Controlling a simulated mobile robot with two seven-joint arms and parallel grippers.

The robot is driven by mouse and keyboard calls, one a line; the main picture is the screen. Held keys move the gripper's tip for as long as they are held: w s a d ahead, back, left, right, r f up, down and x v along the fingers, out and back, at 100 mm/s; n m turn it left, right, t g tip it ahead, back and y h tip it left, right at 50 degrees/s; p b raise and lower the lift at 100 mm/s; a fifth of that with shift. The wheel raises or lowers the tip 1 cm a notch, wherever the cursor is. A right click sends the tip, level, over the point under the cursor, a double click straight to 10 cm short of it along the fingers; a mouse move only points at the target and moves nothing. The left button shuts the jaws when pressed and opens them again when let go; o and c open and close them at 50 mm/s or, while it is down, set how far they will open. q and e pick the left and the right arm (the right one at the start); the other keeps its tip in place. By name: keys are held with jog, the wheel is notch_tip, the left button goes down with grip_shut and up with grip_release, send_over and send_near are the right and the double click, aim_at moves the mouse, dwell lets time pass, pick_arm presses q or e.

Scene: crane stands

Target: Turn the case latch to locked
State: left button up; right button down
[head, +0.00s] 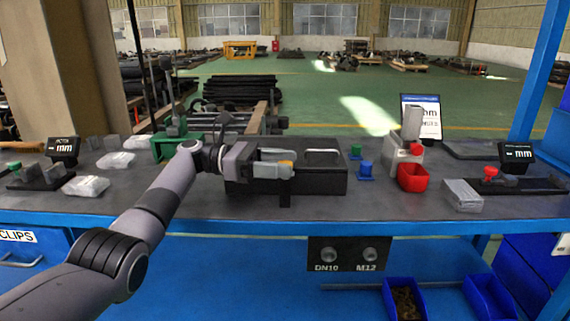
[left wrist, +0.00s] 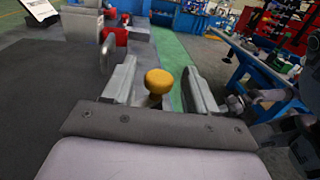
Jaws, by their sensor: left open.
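A black case (head: 325,184) with a light handle (head: 322,151) on its lid stands at the middle of the workbench. My left gripper (head: 282,166) is at the left part of the case's front. In the left wrist view, the round yellow knob (left wrist: 158,80) sits on a short stem between the two open fingers of my left gripper (left wrist: 160,92). Gaps show on both sides, so the fingers look apart from it. The latch's locked or unlocked position cannot be told. My right gripper is not in view.
The workbench (head: 400,207) holds a green block (head: 176,145) and clear bags (head: 86,186) on the left. A black DN10/M12 panel (head: 348,254) hangs below the front edge.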

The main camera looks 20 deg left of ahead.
pick_arm(q)
jog(key=s+a, duration=0.1)
jog(key=a, duration=0.5)
jog(key=shift+b, duration=0.3)
